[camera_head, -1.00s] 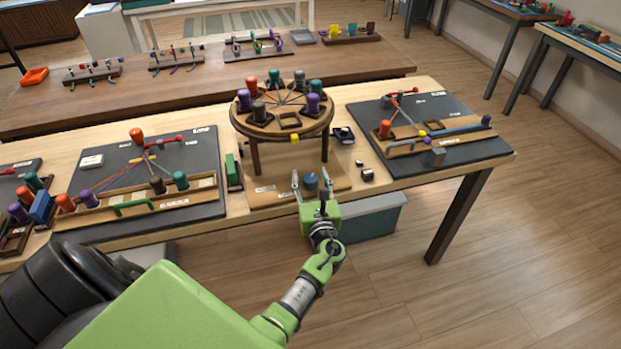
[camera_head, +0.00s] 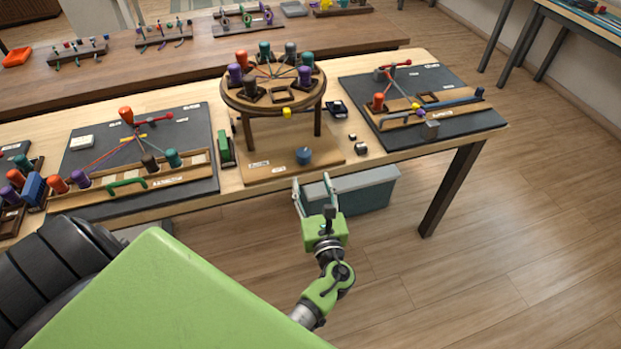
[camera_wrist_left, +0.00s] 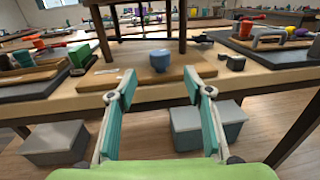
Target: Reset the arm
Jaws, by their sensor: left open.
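My left gripper (camera_head: 313,190) is open and empty. It hangs in front of the table's front edge, below the round braiding stand (camera_head: 270,105). In the left wrist view its two teal-padded fingers (camera_wrist_left: 160,97) are spread apart with nothing between them. A small blue weight (camera_head: 304,156) sits on the stand's wooden base (camera_head: 265,172), beyond the fingertips and apart from them; it also shows in the left wrist view (camera_wrist_left: 161,61). My right gripper is in neither view.
Dark boards with cords and bobbins lie left (camera_head: 100,125) and right (camera_head: 455,85) of the stand. A grey box (camera_head: 365,190) stands below the table (camera_head: 350,180). A second bench (camera_head: 180,70) runs behind. The floor (camera_head: 500,240) at the right is clear.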

